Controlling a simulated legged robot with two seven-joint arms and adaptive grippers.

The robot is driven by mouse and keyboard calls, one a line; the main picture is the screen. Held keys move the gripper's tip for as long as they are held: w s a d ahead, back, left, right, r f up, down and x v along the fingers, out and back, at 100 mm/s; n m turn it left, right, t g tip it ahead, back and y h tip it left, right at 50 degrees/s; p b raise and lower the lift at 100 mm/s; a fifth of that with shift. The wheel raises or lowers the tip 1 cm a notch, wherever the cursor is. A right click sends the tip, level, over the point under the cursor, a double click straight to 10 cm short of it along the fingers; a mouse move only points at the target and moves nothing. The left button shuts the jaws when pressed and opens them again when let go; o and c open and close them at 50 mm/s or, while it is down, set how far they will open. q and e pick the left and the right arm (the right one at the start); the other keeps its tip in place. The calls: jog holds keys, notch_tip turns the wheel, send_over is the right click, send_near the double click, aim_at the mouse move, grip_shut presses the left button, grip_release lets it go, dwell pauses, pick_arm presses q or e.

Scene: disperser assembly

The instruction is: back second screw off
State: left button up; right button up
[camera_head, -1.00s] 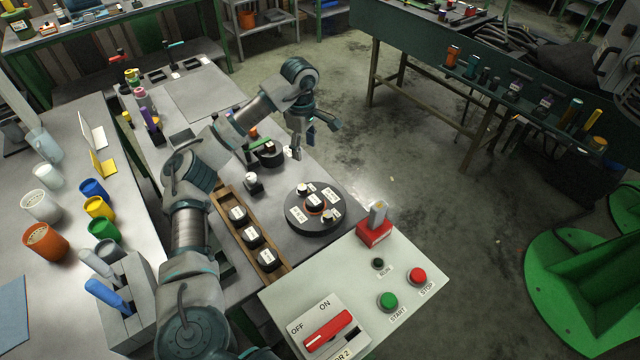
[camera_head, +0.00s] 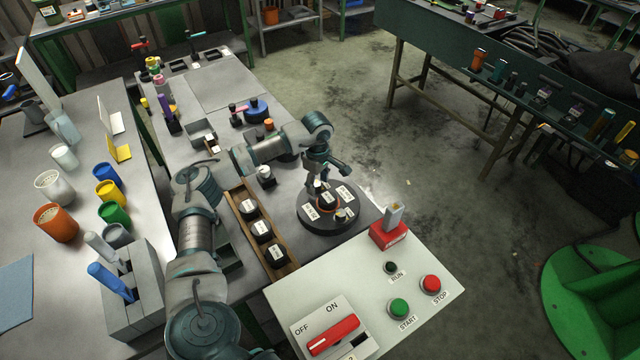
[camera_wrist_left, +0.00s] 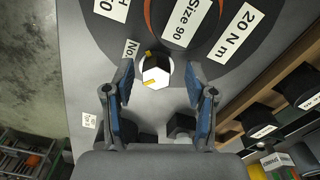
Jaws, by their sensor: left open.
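A dark round disc (camera_head: 322,221) with white labels and an orange ring around a black centre cap (camera_head: 327,198) sits on the bench. A small screw with a black and white top (camera_head: 340,214) stands at its front edge. My left gripper (camera_head: 325,178) is over the back of the disc, pointing down, and partly hides that side. In the left wrist view, the open fingers (camera_wrist_left: 160,76) stand either side of a white hexagonal screw head (camera_wrist_left: 155,72) with yellow marks at the disc's rim. I see gaps, so it is not gripped. My right gripper is out of view.
A wooden tray (camera_head: 238,200) with several black labelled caps lies left of the disc. A control panel (camera_head: 300,297) with a red switch and buttons is in front. A small white-topped part (camera_head: 264,173) stands left of the disc.

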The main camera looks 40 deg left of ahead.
pick_arm(q)
jog(key=shift+a+f, duration=0.25)
jog(key=shift+a, duration=0.05)
jog(key=shift+a+f, duration=0.15)
jog(key=shift+a, duration=0.3)
jog(key=shift+c, duration=1)
jog(key=shift+d, duration=0.3)
jog(key=c, duration=0.8)
jog(key=shift+w+d, duration=0.1)
jog(key=shift+d, duration=0.1)
grip_shut()
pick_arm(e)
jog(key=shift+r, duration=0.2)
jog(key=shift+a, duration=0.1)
